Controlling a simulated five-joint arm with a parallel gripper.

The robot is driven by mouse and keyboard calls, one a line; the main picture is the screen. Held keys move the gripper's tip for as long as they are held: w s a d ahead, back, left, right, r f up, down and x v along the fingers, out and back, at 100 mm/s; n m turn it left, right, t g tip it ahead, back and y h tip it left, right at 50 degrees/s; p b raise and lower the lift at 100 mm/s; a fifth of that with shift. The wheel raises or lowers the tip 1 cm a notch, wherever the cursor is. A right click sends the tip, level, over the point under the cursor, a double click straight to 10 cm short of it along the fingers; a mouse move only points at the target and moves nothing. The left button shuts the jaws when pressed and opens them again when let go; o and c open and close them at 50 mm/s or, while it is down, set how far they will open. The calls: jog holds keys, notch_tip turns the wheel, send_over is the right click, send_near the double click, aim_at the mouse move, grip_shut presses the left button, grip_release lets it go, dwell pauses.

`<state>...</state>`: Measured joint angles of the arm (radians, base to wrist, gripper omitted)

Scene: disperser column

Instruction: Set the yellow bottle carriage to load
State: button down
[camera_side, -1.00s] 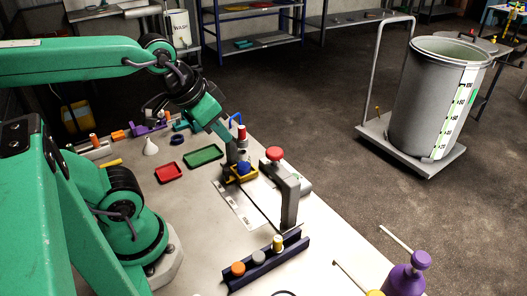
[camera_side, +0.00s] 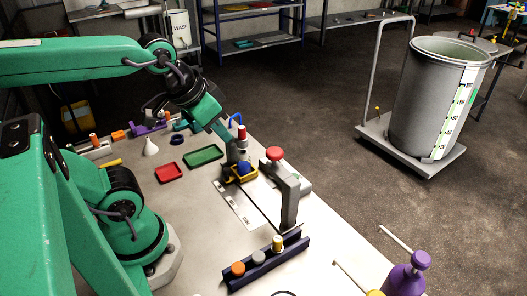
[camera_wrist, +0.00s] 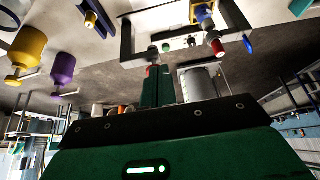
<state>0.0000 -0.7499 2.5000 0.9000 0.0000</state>
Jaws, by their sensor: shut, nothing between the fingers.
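The yellow bottle carriage (camera_side: 233,179) sits on the bench in the side view, at the far end of a pale marked strip (camera_side: 238,207). A blue part (camera_side: 245,168) rises from its middle. In the wrist view, yellow and blue parts (camera_wrist: 203,14) show at the top edge. The strip's lettering is too small to read. My gripper (camera_side: 232,158) is shut and empty, pointing down right by the carriage at its far left side. I cannot tell whether it touches the carriage. Its fingertips are partly hidden.
Green (camera_side: 203,156) and red (camera_side: 169,173) trays lie to the left. A dark blue rack (camera_side: 263,262) stands in front.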

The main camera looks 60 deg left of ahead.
jog(key=c, duration=1.3)
grip_release()
jog(key=shift+w+a+n, duration=0.1)
jog(key=shift+n, duration=0.2)
jog(key=n+g, duration=0.6)
jog(key=n, duration=2.9)
send_over(226, 169)
jog(key=shift+f, duration=6.45)
jog(key=shift+f, duration=0.1)
jog(key=shift+f, duration=3.8)
jog(key=shift+c, duration=0.4)
